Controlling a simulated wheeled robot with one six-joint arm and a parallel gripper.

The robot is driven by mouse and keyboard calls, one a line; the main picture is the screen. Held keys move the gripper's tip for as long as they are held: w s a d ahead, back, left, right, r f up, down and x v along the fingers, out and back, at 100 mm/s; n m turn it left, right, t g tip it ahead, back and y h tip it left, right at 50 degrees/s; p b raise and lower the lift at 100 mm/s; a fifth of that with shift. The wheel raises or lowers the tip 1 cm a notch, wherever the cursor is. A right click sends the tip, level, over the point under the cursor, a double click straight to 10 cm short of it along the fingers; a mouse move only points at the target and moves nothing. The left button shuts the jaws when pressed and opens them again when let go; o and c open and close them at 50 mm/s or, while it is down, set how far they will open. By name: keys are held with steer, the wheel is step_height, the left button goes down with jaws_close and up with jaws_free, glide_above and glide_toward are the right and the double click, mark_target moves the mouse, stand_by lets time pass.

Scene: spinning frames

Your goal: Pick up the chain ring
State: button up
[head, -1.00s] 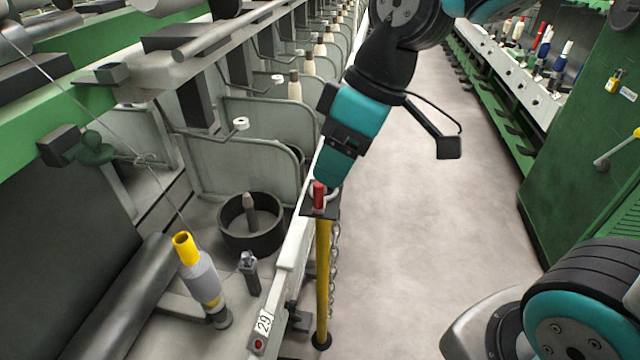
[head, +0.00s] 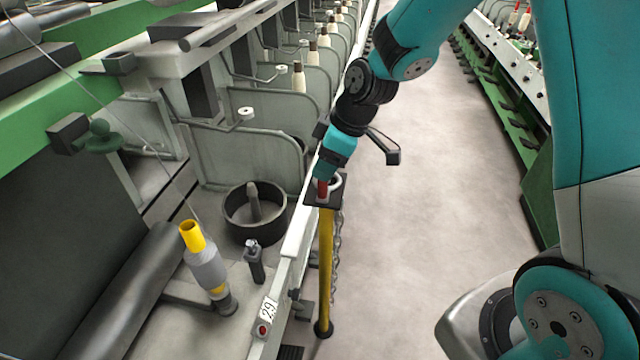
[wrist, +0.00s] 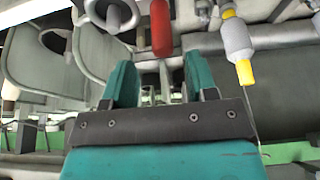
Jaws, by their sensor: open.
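A pale chain ring (head: 336,184) sits on the small dark plate at the top of a yellow post (head: 325,262). A red upright piece (head: 322,190) stands beside it on the left, and a metal chain (head: 337,240) hangs along the post. My gripper (head: 325,174) is just above the plate and partly covers the ring and red piece. In the wrist view my gripper (wrist: 158,80) is open with nothing between its teal fingers; the red piece (wrist: 160,28) shows beyond them. I cannot surely pick out the ring there.
The spinning machine's pale rail (head: 298,225) runs close along the left of the post. A dark pot (head: 255,232) and a yellow-tipped grey bobbin (head: 206,268) stand left of it. The aisle floor (head: 425,210) on the right is clear.

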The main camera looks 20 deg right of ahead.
mark_target(319, 196)
steer(key=x, duration=0.5)
steer(key=shift+s+f+p, duration=0.25)
steer(key=shift+f+p, duration=0.05)
steer(key=shift+p, duration=0.1)
steer(key=shift+d, duration=0.1)
jaws_close()
